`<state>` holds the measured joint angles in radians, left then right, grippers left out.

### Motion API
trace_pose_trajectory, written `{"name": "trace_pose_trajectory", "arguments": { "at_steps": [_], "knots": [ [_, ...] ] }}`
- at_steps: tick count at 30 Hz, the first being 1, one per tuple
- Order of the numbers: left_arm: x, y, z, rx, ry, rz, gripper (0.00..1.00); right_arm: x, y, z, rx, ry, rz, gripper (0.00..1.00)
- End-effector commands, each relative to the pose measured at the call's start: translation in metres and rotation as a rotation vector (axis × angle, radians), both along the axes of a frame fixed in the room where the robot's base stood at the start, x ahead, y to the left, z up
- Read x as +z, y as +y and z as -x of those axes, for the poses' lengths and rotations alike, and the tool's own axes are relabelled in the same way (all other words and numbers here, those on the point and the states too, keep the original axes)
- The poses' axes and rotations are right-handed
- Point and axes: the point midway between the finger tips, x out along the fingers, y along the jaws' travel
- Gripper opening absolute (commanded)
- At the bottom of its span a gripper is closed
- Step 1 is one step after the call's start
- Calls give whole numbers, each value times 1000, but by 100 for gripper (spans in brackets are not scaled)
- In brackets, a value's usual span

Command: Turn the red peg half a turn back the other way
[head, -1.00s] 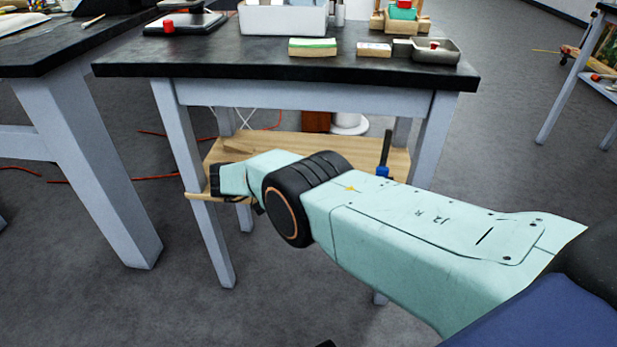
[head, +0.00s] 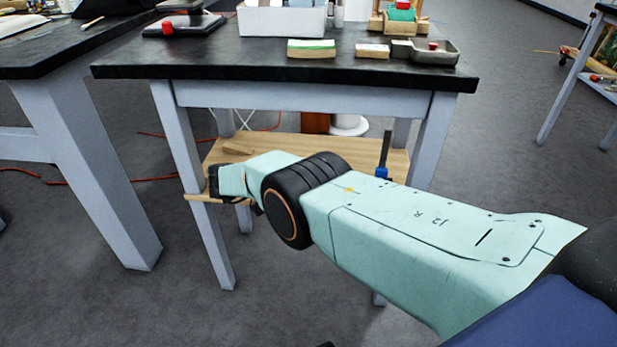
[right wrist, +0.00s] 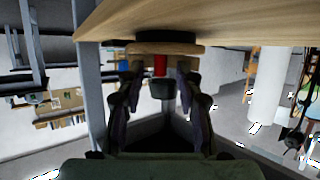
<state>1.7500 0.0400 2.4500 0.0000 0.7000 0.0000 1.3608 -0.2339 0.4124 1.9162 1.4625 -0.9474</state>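In the right wrist view a red peg (right wrist: 160,65) hangs just below a wooden strip, under the edge of the wooden shelf (right wrist: 230,22). A dark block sits directly below the peg in the picture. My right gripper (right wrist: 159,80) has its fingers apart, one on each side of the peg, with gaps showing between them and it. In the head view my right arm comes in from the right and reaches the left end of the low shelf (head: 290,147); the fingers and the peg are hidden there. My left gripper is not in view.
The black-topped table (head: 250,67) stands above the shelf, its grey legs close to my arm. On it are a white bin (head: 282,20), a sponge (head: 311,49), a metal tray (head: 447,55) and a black device with a red knob (head: 168,28). A blue-and-black upright item (head: 385,160) stands behind my arm.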

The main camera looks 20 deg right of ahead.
Motion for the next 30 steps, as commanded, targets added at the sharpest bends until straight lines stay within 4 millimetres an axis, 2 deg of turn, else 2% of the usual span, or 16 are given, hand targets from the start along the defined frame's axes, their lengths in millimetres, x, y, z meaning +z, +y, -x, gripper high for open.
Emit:
{"name": "trace_pose_trajectory", "arguments": {
  "at_steps": [9, 15, 25, 30],
  "knots": [
    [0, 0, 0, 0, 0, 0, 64, 19, 45, 4, 3, -2, 0, 36],
    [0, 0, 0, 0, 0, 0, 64, 27, 64, 7, 1, -3, 0, 36],
    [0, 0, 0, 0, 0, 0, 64, 28, 67, 8, 0, -1, 1, 36],
    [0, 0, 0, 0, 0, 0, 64, 28, 67, 7, 3, -4, 4, 21]
  ]
}}
